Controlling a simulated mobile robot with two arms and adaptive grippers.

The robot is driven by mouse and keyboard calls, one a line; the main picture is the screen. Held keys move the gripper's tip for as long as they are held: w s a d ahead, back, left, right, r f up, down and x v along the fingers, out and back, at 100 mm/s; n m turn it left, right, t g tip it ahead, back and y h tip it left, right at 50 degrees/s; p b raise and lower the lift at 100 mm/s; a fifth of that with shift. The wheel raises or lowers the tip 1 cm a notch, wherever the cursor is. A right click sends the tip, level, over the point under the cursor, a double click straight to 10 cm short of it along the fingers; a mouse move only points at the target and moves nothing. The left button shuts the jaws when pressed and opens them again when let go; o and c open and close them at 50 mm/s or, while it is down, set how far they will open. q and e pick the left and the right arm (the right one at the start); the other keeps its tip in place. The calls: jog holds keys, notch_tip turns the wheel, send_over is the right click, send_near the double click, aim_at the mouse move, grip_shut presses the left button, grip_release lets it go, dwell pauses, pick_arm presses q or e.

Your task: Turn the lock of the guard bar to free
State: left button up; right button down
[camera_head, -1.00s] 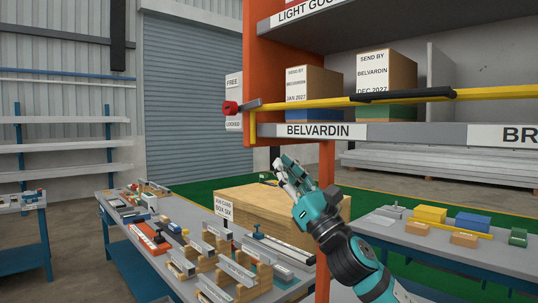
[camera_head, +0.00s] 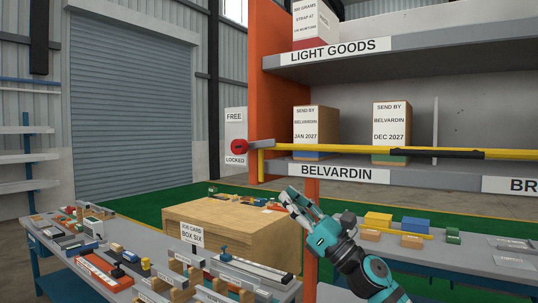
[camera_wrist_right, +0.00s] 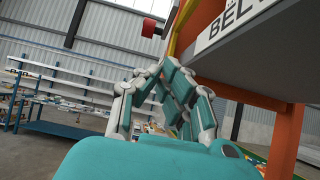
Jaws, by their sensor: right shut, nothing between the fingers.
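The yellow guard bar (camera_head: 330,150) runs across the front of the shelf in the head view, with a black sleeve (camera_head: 435,153) on it. In the right wrist view the red knob (camera_wrist_right: 150,27) is above the fingers (camera_wrist_right: 160,78). My left gripper is out of view.
The shelf edge (camera_head: 300,170) labelled BELVARDIN and an orange post (camera_head: 311,230) are close to my right gripper. A wooden box (camera_head: 235,226) stands below left. A bench (camera_head: 55,258) with jigs and a right-hand table (camera_head: 450,262) with coloured blocks flank it.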

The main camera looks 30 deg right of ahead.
aim_at(253, 145)
jog(key=w+a+r+p, duration=0.1)
jog(key=r+p, duration=0.1)
jog(key=w+a+r+p, duration=0.1)
jog(key=w+r+p, duration=0.1)
jog(key=w+a+r+p, duration=0.1)
jog(key=w+r+p, duration=0.1)
jog(key=r, duration=0.1)
jog(key=shift+w+r, duration=0.1)
jog(key=shift+w, duration=0.1)
jog(key=shift+d+r, duration=0.15)
jog(key=shift+r, duration=0.05)
jog(key=shift+s+r, duration=0.25)
jog(key=shift+r, duration=0.1)
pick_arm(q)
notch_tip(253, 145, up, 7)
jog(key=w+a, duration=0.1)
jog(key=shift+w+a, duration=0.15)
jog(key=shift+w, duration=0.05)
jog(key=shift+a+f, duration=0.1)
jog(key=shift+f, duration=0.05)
